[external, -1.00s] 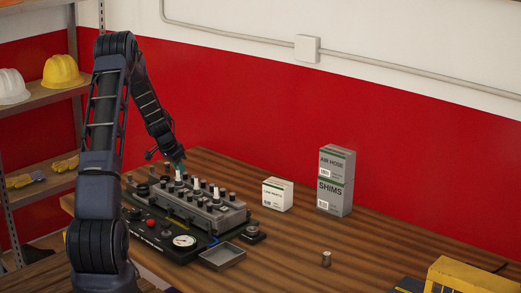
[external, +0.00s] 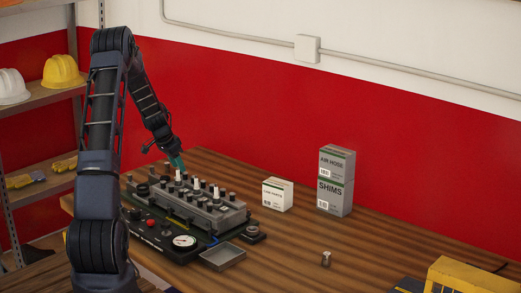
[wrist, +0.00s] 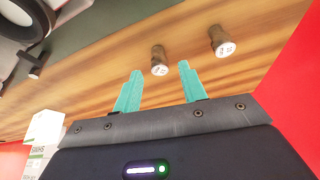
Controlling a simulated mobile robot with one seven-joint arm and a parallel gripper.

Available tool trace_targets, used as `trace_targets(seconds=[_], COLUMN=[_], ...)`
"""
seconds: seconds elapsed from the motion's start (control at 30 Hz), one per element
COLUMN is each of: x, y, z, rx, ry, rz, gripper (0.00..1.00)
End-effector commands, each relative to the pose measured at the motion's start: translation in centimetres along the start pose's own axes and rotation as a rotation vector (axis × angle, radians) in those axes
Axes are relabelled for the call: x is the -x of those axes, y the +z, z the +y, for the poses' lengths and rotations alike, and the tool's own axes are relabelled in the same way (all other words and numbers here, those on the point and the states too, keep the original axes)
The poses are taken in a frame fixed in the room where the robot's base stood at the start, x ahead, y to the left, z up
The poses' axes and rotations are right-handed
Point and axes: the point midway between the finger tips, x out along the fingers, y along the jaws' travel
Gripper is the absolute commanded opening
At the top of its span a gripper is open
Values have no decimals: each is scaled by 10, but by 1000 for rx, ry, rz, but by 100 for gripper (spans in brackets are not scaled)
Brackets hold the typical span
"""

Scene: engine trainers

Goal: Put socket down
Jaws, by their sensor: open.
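My gripper (wrist: 159,67) is open, its two teal fingers apart with nothing between them in the wrist view. A small dark metal socket with a pale marked end (wrist: 159,60) is on the wooden tabletop, just beyond the gap between the fingertips. A second similar socket (wrist: 222,40) is to its right, clear of the fingers. In the external view my gripper (external: 176,161) is above the far left end of the engine trainer (external: 215,217). The spot below the fingertips is hidden there. A small metal socket-like piece (external: 326,259) is on the table at the front right.
A grey tray (external: 223,258) lies in front of the trainer. A small white carton (external: 277,195) and a taller SHIMS box (external: 336,182) stand to its right. Yellow equipment (external: 465,278) is at the lower right corner. Table between the boxes and front piece is clear.

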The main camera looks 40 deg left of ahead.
Motion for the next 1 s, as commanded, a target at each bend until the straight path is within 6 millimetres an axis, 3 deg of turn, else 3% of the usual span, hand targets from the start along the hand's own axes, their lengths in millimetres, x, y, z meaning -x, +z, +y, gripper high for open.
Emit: trace_targets(seconds=[0.2, 0.4, 0.6, 0.83, 1.0], x=[46, 75, 89, 92, 110], y=[0, 0, 0, -1, -15], z=[-1, 0, 0, 1, 26], rx=[0, 0, -1, -1, -7], ry=[-3, -2, 0, 0, -1], rz=[1, 1, 0, -1, -5], gripper=[42, 42, 42, 42, 42])
